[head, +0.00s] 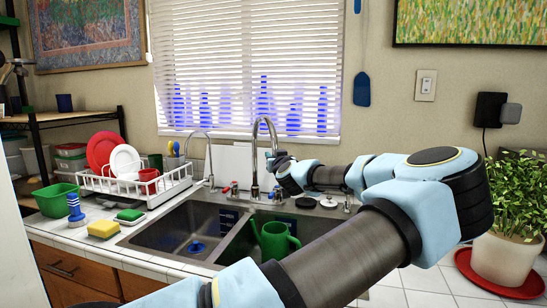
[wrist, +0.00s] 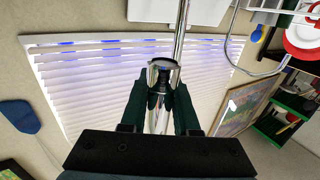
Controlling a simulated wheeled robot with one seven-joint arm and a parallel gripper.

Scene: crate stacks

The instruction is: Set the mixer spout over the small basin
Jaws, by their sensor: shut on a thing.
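The chrome mixer (head: 254,165) stands behind the sink, near the divider between the basins. Its tall neck arches over to the right and its spout end meets my gripper (head: 277,160). In the wrist view the dark fingers of my gripper (wrist: 162,88) are shut around the chrome spout (wrist: 163,65). The sink has a left basin (head: 160,238) with a blue strainer in it and a right basin (head: 232,251) holding a green watering can (head: 275,241). My arm hides part of the right basin, so I cannot tell which is smaller.
A thinner tap (head: 210,155) stands left of the mixer. A white dish rack (head: 150,190) with plates is at the left. A potted plant (head: 508,255) is at the right.

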